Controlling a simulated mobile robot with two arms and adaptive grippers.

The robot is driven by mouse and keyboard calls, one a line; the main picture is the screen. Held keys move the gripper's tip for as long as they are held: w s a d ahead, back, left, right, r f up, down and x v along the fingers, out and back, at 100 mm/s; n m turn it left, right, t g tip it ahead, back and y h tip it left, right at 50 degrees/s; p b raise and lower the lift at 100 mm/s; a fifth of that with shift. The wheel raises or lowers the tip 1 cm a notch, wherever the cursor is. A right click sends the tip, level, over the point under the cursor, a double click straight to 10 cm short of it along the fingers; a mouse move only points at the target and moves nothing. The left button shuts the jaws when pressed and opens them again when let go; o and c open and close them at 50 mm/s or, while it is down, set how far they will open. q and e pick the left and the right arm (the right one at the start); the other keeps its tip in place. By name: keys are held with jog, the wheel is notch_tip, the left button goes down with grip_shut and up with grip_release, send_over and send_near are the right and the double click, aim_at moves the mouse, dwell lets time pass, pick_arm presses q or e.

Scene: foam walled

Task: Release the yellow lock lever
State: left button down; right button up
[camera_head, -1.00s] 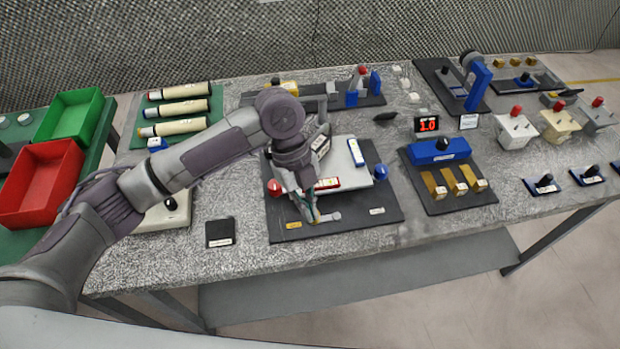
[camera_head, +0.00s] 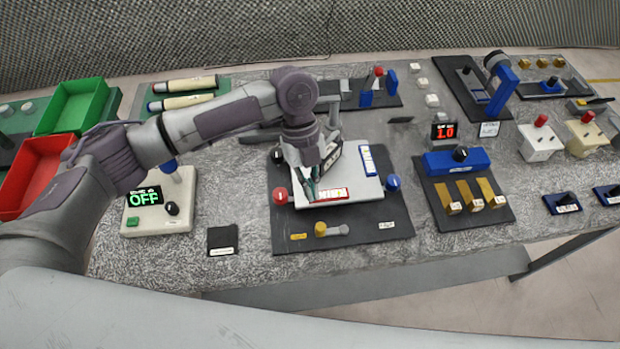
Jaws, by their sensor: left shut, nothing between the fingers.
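The yellow lock lever (camera_head: 320,229) is a small yellow knob at the left end of a short grey bar. It lies on the front part of a dark base plate (camera_head: 365,236), and a small yellow label (camera_head: 298,237) sits to its left. My left gripper (camera_head: 311,194) is shut and empty. It points down behind the lever and apart from it, in front of the left side of a light grey block with a red-edged label (camera_head: 333,194). The gripper and arm hide part of that block. My right gripper is not in view.
A red ball knob (camera_head: 280,196) and a blue ball knob (camera_head: 393,183) flank the block. A box reading OFF (camera_head: 150,222) and a black pad (camera_head: 222,240) are to the left. A blue unit with gold blocks (camera_head: 455,160) is to the right. The plate's front is clear.

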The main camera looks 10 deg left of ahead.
aim_at(332, 229)
pick_arm(q)
jog(key=p+x, duration=0.1)
jog(key=x, duration=0.4)
jog(key=shift+s+f, duration=0.15)
jog(key=shift+s+d+f, duration=0.15)
jog(key=shift+f, duration=0.25)
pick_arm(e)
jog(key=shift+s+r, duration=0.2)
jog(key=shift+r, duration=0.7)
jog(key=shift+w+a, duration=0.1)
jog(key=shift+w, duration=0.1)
pick_arm(q)
jog(key=shift+s+n+p, duration=0.25)
jog(key=shift+n+p, duration=0.05)
jog(key=shift+n, duration=0.2)
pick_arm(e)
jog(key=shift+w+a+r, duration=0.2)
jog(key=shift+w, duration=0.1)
